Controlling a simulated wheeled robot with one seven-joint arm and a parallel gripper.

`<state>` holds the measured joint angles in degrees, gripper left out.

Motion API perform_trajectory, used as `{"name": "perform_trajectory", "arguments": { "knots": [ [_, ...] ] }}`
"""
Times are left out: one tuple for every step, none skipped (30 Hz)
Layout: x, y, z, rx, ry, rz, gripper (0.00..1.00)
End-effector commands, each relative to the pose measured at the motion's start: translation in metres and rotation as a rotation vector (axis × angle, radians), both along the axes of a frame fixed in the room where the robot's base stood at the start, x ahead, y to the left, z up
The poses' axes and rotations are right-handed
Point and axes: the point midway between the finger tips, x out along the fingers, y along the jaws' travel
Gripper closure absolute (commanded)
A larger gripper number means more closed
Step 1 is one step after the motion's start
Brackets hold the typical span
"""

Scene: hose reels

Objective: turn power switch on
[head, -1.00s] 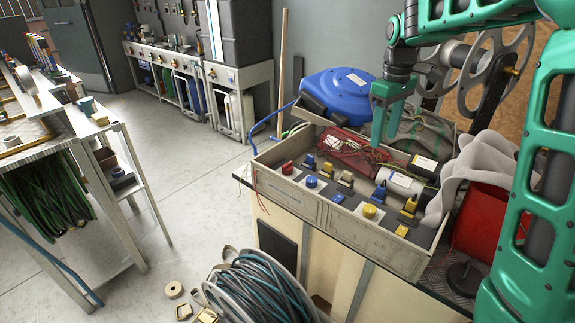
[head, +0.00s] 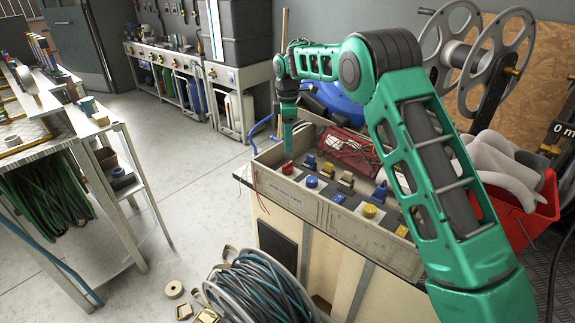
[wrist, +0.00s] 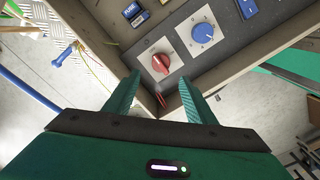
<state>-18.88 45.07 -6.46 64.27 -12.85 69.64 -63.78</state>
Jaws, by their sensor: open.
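A control panel box (head: 330,214) on the cabinet carries a row of coloured knobs and switches. A red rotary knob (head: 287,168) sits at its near left corner; in the wrist view the red knob (wrist: 160,63) is on a pale square plate. No readable label shows which control is the power switch. My gripper (head: 288,150) points down just above the red knob. In the wrist view my gripper (wrist: 162,84) is open and empty, its fingers spread to either side below the red knob. Contact cannot be told.
A blue rotary knob (wrist: 204,33) is close beside the red one. A yellow knob (head: 369,211) and several switches continue along the panel. A blue reel (head: 345,105) stands behind, and a red bin (head: 535,215) is at right. The box's rim rises near the fingers.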

Motion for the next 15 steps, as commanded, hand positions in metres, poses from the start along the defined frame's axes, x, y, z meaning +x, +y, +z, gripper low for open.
{"name": "perform_trajectory", "arguments": {
  "knots": [
    [-0.001,0.0,-0.007,-0.001,0.003,0.0,0.5],
    [-0.001,0.0,-0.011,-0.001,0.003,-0.001,0.5],
    [-0.001,0.0,-0.017,-0.001,0.002,-0.002,0.5],
    [-0.001,0.0,-0.022,-0.002,0.003,-0.002,0.5],
    [-0.001,-0.001,-0.028,-0.002,0.004,-0.003,0.5],
    [-0.001,-0.001,-0.036,-0.001,0.003,-0.003,0.5],
    [-0.001,-0.001,-0.041,-0.002,0.004,-0.004,0.5],
    [-0.001,-0.001,-0.047,-0.002,0.004,-0.003,0.5],
    [-0.001,-0.001,-0.054,-0.001,0.003,-0.003,0.5],
    [-0.001,-0.001,-0.059,-0.001,0.004,-0.003,0.5],
    [-0.001,-0.001,-0.063,-0.001,0.003,-0.003,0.5],
    [-0.001,-0.001,-0.07,-0.001,0.002,-0.003,0.5],
    [-0.001,-0.001,-0.074,-0.001,0.003,-0.003,0.5],
    [-0.001,-0.001,-0.078,-0.001,0.003,-0.004,0.5],
    [-0.001,-0.001,-0.083,-0.001,0.002,-0.004,0.5]
  ]
}}
